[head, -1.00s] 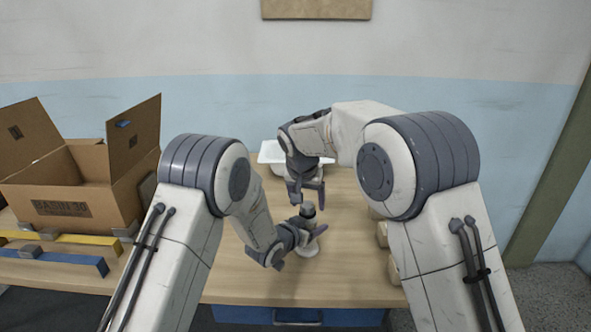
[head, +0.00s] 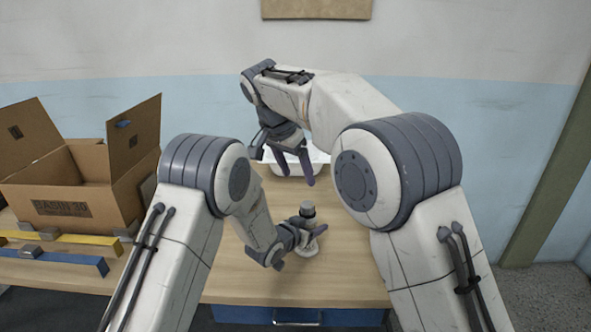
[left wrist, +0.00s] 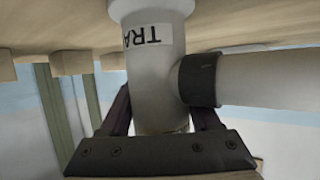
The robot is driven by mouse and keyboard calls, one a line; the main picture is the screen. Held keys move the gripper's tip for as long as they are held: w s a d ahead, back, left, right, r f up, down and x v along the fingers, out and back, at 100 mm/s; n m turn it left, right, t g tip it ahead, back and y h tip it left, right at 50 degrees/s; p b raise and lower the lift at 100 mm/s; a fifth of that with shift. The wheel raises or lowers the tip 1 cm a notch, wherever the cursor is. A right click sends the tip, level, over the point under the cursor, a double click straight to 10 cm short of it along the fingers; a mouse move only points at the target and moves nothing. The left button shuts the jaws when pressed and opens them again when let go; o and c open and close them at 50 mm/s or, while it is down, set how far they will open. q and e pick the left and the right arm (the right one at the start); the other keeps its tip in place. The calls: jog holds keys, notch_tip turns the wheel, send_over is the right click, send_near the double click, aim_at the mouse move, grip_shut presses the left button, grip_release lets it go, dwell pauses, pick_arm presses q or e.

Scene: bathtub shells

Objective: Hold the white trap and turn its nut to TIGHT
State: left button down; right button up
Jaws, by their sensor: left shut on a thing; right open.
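The white trap (left wrist: 160,75) stands on the table and fills the left wrist view, where part of its label reads "TRA" upside down. A pipe with a dark collar (left wrist: 198,80) comes out of its side. In the head view its white base (head: 307,250) shows beside my left gripper (head: 303,236), which is shut on the trap body. The dark grey nut (head: 307,209) sits on top of the trap; no marking on it is readable. My right gripper (head: 290,165) is open and empty, raised well above and behind the nut, fingers pointing down.
A white basin (head: 318,160) stands at the back of the table (head: 345,225), partly behind my right gripper. An open cardboard box (head: 62,208) is at the left, with a yellow bar (head: 70,237) and a blue bar (head: 75,262) in front. The table's middle right is clear.

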jog(key=shift+s+a+r, duration=0.1)
jog(key=shift+r, duration=0.2)
pick_arm(q)
jog(key=shift+c, duration=0.2)
grip_release()
